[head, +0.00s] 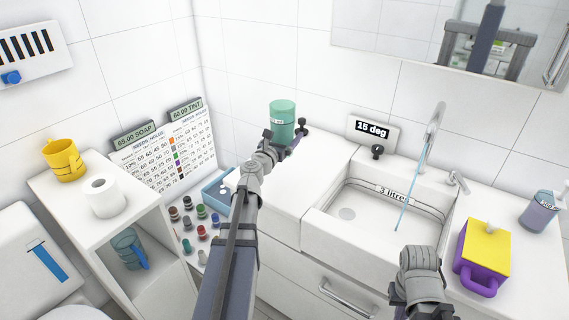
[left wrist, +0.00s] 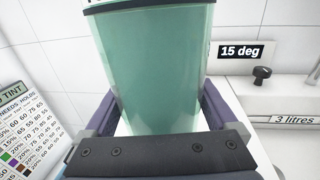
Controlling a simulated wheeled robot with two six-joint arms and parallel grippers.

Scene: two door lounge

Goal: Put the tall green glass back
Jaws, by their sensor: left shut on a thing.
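The tall green glass (head: 282,118) is upright in the head view, above the back left of the white counter. My left gripper (head: 285,139) is shut on its lower part. In the left wrist view the green glass (left wrist: 155,75) fills the space between the two fingers (left wrist: 152,122), and its top is cut off by the frame. Whether its base touches the counter is hidden by my gripper. A grey part of my right arm shows at the lower right of the head view, but its fingers are not visible.
A white sink (head: 335,232) with a running tap (head: 432,130) is right of the glass. A purple and yellow container (head: 484,250) and a soap bottle (head: 541,211) stand further right. A shelf unit at left holds a yellow mug (head: 64,160), a paper roll (head: 102,197) and a teal mug (head: 127,248).

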